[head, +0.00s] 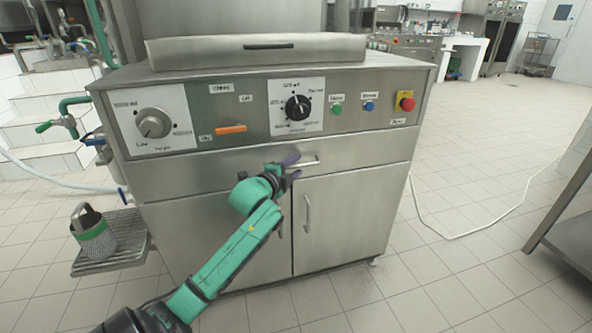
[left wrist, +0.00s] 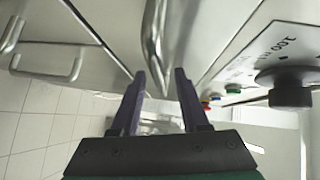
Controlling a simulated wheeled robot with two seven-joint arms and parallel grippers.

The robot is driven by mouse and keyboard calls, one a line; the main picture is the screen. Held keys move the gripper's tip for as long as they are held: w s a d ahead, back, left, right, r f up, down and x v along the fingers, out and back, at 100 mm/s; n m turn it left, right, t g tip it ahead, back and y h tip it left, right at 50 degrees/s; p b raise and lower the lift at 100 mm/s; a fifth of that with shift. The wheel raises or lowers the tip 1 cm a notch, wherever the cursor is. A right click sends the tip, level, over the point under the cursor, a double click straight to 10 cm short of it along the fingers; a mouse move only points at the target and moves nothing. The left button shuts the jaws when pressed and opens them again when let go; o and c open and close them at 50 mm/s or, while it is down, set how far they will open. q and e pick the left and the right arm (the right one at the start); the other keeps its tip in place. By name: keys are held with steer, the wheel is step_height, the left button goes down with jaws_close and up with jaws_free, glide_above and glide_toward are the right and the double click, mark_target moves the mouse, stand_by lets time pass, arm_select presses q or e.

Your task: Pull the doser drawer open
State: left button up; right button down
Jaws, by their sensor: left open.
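The doser drawer (head: 190,180) is the wide steel front below the control panel. It looks shut, flush with the cabinet. Its bar handle (head: 308,162) is near the middle, partly hidden by my gripper. My left gripper (head: 288,165) is at the handle's left part, with dark purple fingers. In the left wrist view, the left gripper (left wrist: 160,74) is open, and the steel handle (left wrist: 153,35) lies between its two fingers, with a gap on each side. I cannot tell whether a finger touches it. My right gripper is not in view.
Above the drawer are a temperature knob (head: 153,123), a dial (head: 298,107), an orange lever (head: 230,129) and a red emergency button (head: 405,101). Below are cabinet doors (head: 340,220). A side shelf (head: 100,262) holds a green-banded container (head: 93,236).

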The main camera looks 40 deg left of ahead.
arm_select(q)
steer(key=shift+w, duration=0.2)
jaws_close()
stand_by(1.3)
